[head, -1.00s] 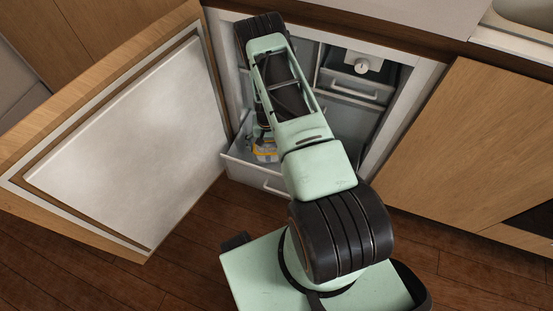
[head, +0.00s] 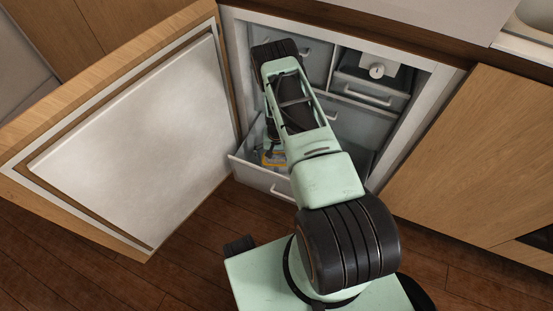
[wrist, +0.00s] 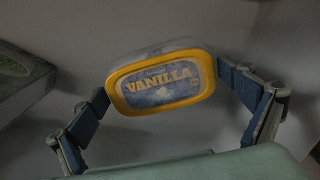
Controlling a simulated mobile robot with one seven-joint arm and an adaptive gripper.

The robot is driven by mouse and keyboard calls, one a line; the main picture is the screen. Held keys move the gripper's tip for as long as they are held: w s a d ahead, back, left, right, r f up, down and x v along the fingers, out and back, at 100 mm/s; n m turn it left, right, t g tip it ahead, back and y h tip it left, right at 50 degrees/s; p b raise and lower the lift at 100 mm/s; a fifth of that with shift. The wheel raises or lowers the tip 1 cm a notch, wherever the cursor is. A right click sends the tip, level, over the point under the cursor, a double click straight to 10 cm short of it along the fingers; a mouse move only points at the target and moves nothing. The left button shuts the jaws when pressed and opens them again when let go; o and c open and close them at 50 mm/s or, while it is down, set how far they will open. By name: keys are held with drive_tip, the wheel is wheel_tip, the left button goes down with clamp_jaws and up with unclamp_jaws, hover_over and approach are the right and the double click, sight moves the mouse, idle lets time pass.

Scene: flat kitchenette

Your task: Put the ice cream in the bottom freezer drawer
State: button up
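The ice cream is a tub with a yellow-rimmed lid marked VANILLA (wrist: 160,88). In the wrist view it sits between the two blue-padded fingers of my gripper (wrist: 163,85), which touch its left and right sides. In the head view a bit of its yellow rim (head: 269,158) shows inside the pulled-out bottom freezer drawer (head: 262,178), and my arm hides the rest. My gripper is shut on the tub, low in the drawer. Whether the tub rests on the drawer floor I cannot tell.
The freezer door (head: 135,125) stands wide open on the left. A green-topped box (wrist: 20,80) lies at the left in the wrist view. Wooden cabinet fronts (head: 480,165) stand on the right.

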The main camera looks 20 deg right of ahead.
drive_tip(key=shift+r, duration=0.1)
wheel_tip(320, 180, up, 12)
drive_tip(key=p, duration=0.3)
drive_tip(key=shift+p, duration=0.3)
idle(0.4)
